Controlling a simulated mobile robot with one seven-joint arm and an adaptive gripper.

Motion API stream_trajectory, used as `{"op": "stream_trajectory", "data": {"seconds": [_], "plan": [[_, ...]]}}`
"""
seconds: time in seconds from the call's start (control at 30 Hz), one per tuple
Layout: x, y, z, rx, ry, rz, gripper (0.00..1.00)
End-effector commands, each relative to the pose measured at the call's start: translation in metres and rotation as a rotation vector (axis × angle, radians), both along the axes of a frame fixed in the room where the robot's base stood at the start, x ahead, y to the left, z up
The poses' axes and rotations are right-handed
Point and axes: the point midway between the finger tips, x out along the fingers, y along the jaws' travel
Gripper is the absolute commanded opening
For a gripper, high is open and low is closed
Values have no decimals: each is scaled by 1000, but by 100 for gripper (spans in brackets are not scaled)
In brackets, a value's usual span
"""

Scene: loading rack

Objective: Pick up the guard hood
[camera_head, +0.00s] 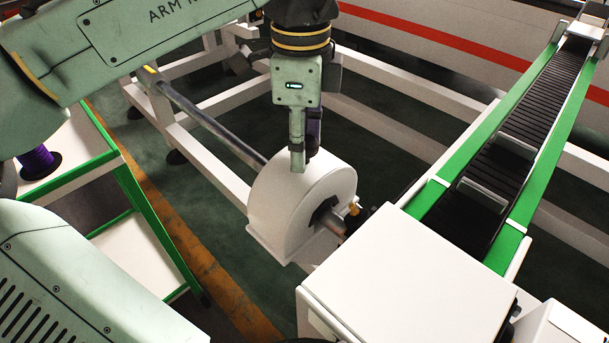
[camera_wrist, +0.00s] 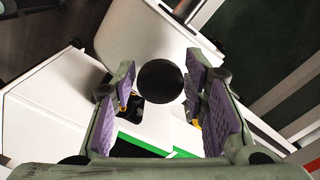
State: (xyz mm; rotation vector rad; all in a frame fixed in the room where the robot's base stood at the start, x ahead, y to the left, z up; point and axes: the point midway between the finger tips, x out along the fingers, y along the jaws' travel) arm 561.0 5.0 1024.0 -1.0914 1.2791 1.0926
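The guard hood (camera_head: 288,198) is a white arched cover around the end of a dark bar on the white rack. In the wrist view its white shell (camera_wrist: 150,35) fills the upper middle. My gripper (camera_head: 299,160) points down at the top of the hood, with its fingers over the crown. In the wrist view my gripper (camera_wrist: 160,85) is open, with purple pads on both sides of a round black knob (camera_wrist: 160,82). The knob appears to lie between the pads, with narrow gaps at each side. The fingers hide it in the head view.
A white box-shaped housing (camera_head: 410,270) stands right beside the hood. A green-edged black conveyor (camera_head: 520,140) runs behind it to the upper right. The dark bar (camera_head: 215,125) extends to the upper left. A green-edged white cart (camera_head: 135,235) with a purple spool (camera_head: 38,162) stands at left.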

Motion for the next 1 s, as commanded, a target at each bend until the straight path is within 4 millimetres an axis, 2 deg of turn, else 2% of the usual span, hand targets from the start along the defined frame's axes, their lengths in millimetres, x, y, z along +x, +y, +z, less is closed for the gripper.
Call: {"op": "stream_trajectory", "data": {"seconds": [0.07, 0.57, 1.0], "plan": [[0, 0, 0, 0, 0, 0, 33], [0, 0, 0, 0, 1, 0, 0], [0, 0, 1, 0, 0, 0, 0]]}}
